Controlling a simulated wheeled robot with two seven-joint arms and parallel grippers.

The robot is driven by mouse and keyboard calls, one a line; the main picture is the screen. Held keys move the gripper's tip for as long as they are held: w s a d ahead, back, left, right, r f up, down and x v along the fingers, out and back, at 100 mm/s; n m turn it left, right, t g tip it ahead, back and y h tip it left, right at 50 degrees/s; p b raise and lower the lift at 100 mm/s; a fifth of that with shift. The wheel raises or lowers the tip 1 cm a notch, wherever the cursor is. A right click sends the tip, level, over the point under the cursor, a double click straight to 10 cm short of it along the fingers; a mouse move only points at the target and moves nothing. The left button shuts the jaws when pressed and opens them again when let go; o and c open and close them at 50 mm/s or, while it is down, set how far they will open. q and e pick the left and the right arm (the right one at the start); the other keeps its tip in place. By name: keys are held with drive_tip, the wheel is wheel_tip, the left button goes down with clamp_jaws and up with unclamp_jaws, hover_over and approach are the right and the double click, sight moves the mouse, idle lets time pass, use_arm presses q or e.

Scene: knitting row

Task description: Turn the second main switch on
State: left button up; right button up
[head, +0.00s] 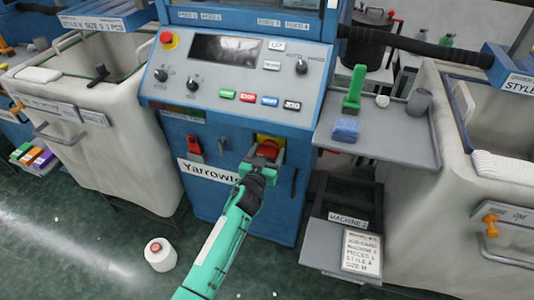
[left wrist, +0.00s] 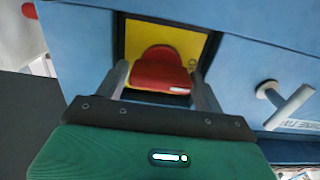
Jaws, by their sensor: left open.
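The main switch is a red knob (head: 267,149) on a yellow plate (head: 279,142), low on the front of the blue machine. In the left wrist view the red knob (left wrist: 160,68) sits on its yellow plate (left wrist: 190,42), with a small white mark at its lower right. My left gripper (head: 264,158) is in front of the switch. In the left wrist view the fingers of my left gripper (left wrist: 162,85) are apart, one on each side of the knob. I cannot tell whether they touch it. Which position the knob is in is unclear. My right gripper is not in view.
A control panel (head: 233,75) with buttons and dials is above. A red-handled part (head: 195,146) and a small T-shaped handle (left wrist: 288,103) are nearby. A grey shelf (head: 395,140) juts out right, above a "MACHINE 2" sign (head: 348,220). A white cone (head: 160,255) stands on the floor.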

use_arm(q)
drive_tip(key=c, duration=0.7)
